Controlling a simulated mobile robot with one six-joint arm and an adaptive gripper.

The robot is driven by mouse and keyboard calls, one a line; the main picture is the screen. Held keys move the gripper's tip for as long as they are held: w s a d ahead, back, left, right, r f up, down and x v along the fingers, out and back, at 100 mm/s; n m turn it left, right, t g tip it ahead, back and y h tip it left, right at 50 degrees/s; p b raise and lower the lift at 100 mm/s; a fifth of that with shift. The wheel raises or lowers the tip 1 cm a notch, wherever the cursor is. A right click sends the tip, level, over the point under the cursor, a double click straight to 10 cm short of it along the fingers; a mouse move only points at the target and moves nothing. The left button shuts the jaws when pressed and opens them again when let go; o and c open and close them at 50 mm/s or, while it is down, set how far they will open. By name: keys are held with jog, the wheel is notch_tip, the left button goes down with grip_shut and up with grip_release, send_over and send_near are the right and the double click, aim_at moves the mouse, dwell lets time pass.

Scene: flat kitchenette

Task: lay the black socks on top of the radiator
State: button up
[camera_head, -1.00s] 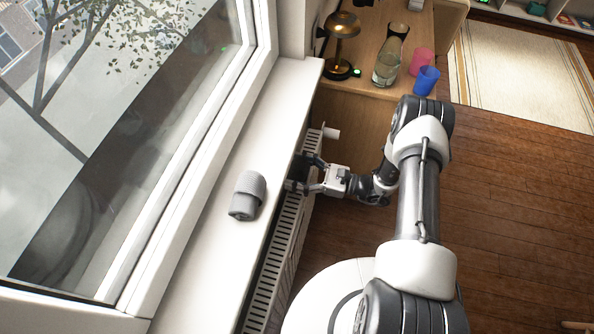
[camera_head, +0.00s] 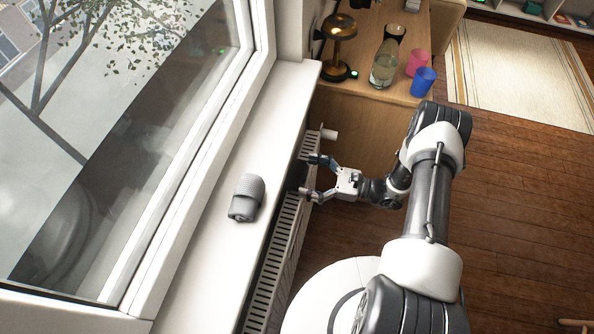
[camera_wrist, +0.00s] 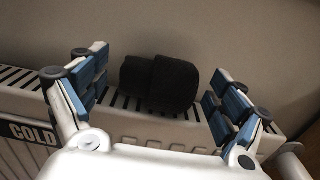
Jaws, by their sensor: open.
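The black socks (camera_wrist: 160,84), a dark rolled bundle, rest on the slotted top of the white radiator (camera_wrist: 118,122) in the wrist view, close to the wall behind. In the head view the socks are a small dark patch (camera_head: 297,177) on the radiator (camera_head: 284,240), under the sill's edge. My gripper (camera_head: 313,177) is open beside the radiator, its fingers pointing at the socks. In the wrist view its two blue-padded fingers stand wide apart, one on each side of the socks, with visible gaps. The far side of the socks is hidden.
A white window sill (camera_head: 215,262) overhangs close to the radiator and carries a grey rolled bundle (camera_head: 246,197). A wooden cabinet (camera_head: 350,115) with a brass lamp (camera_head: 340,45), carafe (camera_head: 385,65) and pink (camera_head: 418,62) and blue (camera_head: 424,81) cups stands beyond.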

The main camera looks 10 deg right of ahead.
jog(key=v, duration=0.7)
jog(key=s+a+r+n+g+h, duration=0.25)
jog(key=r+n+g, duration=0.3)
jog(key=r, duration=0.65)
jog(key=s+a+r+n+g+h, duration=0.2)
jog(key=r+n+g+h, duration=0.2)
jog(key=r+n, duration=0.5)
jog(key=s+d+r+n+t+h, duration=0.2)
jog(key=s+r+n+t+h, duration=0.5)
jog(key=s+r, duration=0.8)
jog(key=r+n+h, duration=0.1)
jog(key=h, duration=0.2)
jog(key=shift+d+p, duration=0.15)
jog(key=shift+p, duration=0.2)
